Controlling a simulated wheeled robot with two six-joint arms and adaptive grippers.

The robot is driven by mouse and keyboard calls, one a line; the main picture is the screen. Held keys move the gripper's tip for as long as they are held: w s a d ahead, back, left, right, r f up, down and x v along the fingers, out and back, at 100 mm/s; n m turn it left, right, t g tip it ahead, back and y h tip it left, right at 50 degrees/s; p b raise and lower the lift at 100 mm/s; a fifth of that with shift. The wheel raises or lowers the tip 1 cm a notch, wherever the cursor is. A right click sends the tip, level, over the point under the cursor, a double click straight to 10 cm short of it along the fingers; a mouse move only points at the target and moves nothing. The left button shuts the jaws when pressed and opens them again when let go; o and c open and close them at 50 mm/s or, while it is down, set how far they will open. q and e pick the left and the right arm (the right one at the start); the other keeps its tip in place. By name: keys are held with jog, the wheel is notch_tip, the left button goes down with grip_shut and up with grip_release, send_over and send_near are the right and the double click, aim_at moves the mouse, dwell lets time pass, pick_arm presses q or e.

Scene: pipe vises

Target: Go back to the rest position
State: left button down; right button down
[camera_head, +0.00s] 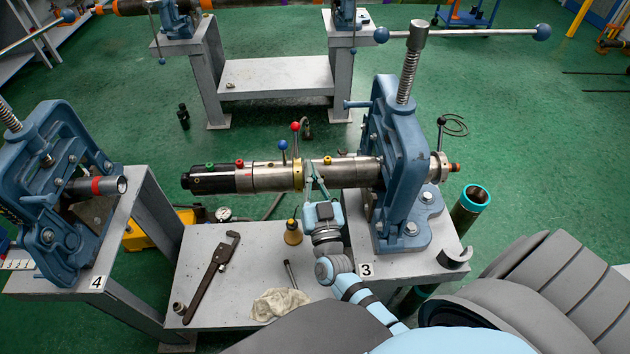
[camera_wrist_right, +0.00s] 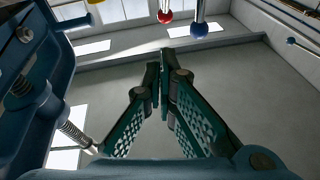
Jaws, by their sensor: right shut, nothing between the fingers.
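My right gripper (camera_head: 309,166) is shut and empty, its fingers pointing up beside the long steel and black cylindrical tool (camera_head: 270,177). The tool is held level in the blue pipe vise marked 3 (camera_head: 400,165). In the right wrist view the closed fingertips (camera_wrist_right: 163,75) meet with nothing between them and point toward the ceiling. The blue-knobbed lever (camera_head: 283,146) and red-knobbed lever (camera_head: 295,127) stand on the tool; their knobs show above the fingertips in the wrist view. I cannot tell whether the fingers touch the tool. My left gripper is not in view.
The low grey bench (camera_head: 205,250) holds a pipe wrench (camera_head: 212,278), a brass-coloured bell-shaped item (camera_head: 293,233) and a crumpled rag (camera_head: 280,304). Another blue vise (camera_head: 60,180) stands at left with a pipe. A turquoise-rimmed tube (camera_head: 470,207) stands at right.

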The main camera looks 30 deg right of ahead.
jog(key=shift+s+a+f, duration=0.35)
jog(key=shift+s, duration=0.15)
jog(key=shift+s+a+f, duration=0.3)
jog(key=shift+s+a, duration=0.05)
jog(key=shift+s, duration=0.15)
jog(key=shift+f, duration=0.1)
jog(key=s+a+f+n+g+y+b, duration=0.1)
jog(key=s+f+n+g+y, duration=0.3)
jog(key=f, duration=1.1)
jog(key=s+a+f+n+g+y+b, duration=0.15)
jog(key=s+f+g, duration=0.5)
jog(key=f, duration=0.85)
jog(key=s+d+f+g, duration=0.2)
jog(key=s+f+g, duration=0.2)
jog(key=s, duration=1)
jog(key=s+d+f+g, duration=0.2)
jog(key=s+f+g, duration=0.2)
jog(key=s+f, duration=0.6)
jog(key=s, duration=0.5)
